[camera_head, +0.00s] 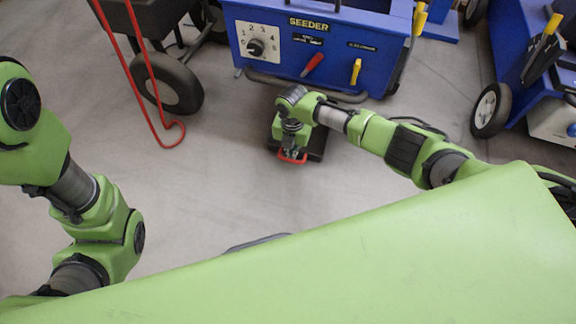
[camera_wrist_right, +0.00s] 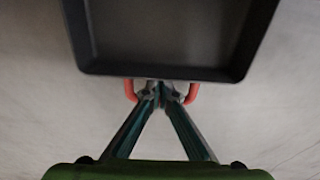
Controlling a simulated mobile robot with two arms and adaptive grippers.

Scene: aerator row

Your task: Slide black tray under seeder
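The black tray (camera_head: 318,143) lies on the floor just in front of the blue seeder (camera_head: 330,45), mostly hidden under my right gripper and wrist. Its red handle (camera_head: 291,159) faces me, away from the seeder. In the right wrist view the tray (camera_wrist_right: 170,35) is shallow and empty, and its near wall runs across the picture. My right gripper (camera_wrist_right: 160,92) has its fingertips closed together at the middle of the red handle (camera_wrist_right: 191,93), whose ends show on both sides. My right gripper (camera_head: 291,150) points down in the head view. My left arm shows at the left, but its gripper is out of view.
A dark spreader with a wheel (camera_head: 168,83) and red bent rods (camera_head: 150,85) stands left of the seeder. Another blue machine with a wheel (camera_head: 491,109) stands at the right. The grey floor (camera_head: 215,180) between my arms is clear.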

